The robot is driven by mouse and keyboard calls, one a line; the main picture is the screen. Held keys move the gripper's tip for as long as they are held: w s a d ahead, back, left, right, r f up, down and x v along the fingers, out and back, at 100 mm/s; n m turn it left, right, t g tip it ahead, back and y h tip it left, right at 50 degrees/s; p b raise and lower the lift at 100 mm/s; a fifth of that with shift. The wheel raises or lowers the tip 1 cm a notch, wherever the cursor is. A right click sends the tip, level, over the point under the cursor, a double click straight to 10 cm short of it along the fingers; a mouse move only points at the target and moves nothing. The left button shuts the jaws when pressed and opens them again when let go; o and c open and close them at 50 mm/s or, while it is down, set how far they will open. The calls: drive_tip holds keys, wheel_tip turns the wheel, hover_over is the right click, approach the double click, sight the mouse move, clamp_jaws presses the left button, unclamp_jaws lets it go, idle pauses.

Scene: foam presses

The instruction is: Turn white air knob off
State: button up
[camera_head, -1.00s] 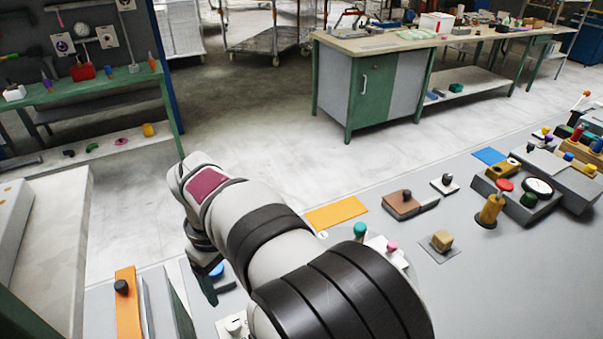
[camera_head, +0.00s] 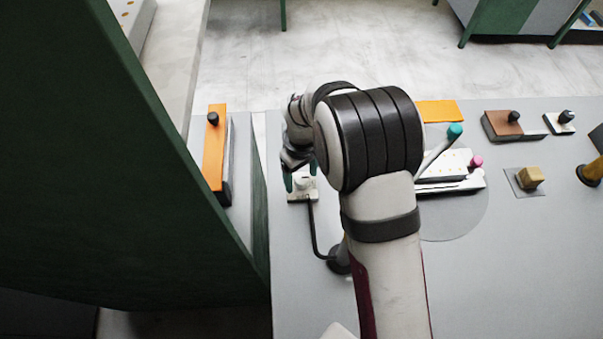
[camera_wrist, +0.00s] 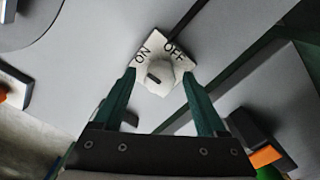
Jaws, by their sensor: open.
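The white air knob (camera_wrist: 158,77) sits on a small white plate (camera_wrist: 177,72) lettered ON and OFF in the wrist view. A short dark mark shows on the knob, but I cannot tell which setting it marks. In the head view the knob (camera_head: 302,183) is partly hidden by my gripper, left of my arm. My gripper (camera_wrist: 158,82) is open, with one dark green finger on each side of the knob. The fingertips reach the plate's sides in the picture; I cannot tell whether they touch. My gripper (camera_head: 300,174) also shows above the plate in the head view.
A black cable (camera_head: 314,232) runs from the plate toward my arm. An orange block with a black knob (camera_head: 213,150) stands to the left. A white panel with a pink knob (camera_head: 476,162) and a teal-topped lever (camera_head: 454,131) is right of my arm. A dark green panel (camera_head: 90,150) fills the left.

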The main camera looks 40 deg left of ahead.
clamp_jaws()
drive_tip(key=shift+m, duration=0.4)
drive_tip(key=m, duration=0.8)
drive_tip(key=shift+m, duration=0.3)
drive_tip(key=m, duration=0.4)
drive_tip(key=shift+m, duration=2.2)
drive_tip(key=shift+w, duration=0.1)
